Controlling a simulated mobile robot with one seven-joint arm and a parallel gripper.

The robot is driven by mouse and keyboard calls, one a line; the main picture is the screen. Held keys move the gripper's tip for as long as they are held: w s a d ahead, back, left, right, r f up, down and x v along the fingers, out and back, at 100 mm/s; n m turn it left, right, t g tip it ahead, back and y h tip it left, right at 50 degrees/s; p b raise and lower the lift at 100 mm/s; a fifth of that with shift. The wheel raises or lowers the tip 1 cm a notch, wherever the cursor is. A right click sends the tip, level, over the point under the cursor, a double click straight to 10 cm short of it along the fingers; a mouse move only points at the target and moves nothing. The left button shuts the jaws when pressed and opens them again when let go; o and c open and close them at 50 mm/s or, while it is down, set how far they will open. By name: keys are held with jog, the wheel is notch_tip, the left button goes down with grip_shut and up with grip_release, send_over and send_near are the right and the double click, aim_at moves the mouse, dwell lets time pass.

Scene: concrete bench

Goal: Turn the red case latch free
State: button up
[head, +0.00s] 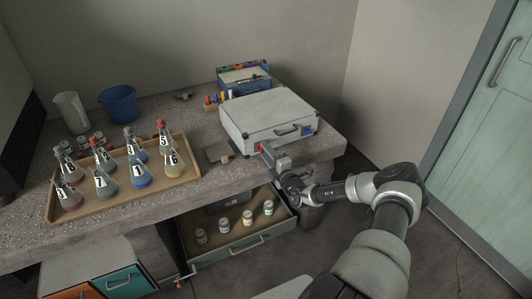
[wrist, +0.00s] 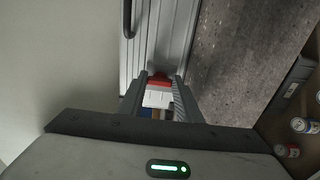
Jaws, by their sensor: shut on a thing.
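The light grey case (head: 265,113) lies closed on the bench with its front toward me. Its red latch (head: 261,149) is at the left of the front face, largely covered by my gripper (head: 266,149). In the wrist view, my gripper (wrist: 159,88) has its two fingers on either side of the red latch (wrist: 159,80), shut on it. A white piece (wrist: 157,99) shows between the fingers, nearer the palm. The case wall (wrist: 172,30) runs up the picture beyond the fingertips. The latch's exact angle is hard to tell.
A blue latch (head: 308,130) and a dark handle (head: 287,131) are on the case front. A wooden tray (head: 190,178) of flasks stands left on the bench (head: 232,180). An open drawer (head: 243,245) with several small jars juts out below. A blue toolbox (head: 243,78) stands behind.

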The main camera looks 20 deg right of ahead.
jog(key=o, duration=1)
jog(key=shift+o, duration=0.2)
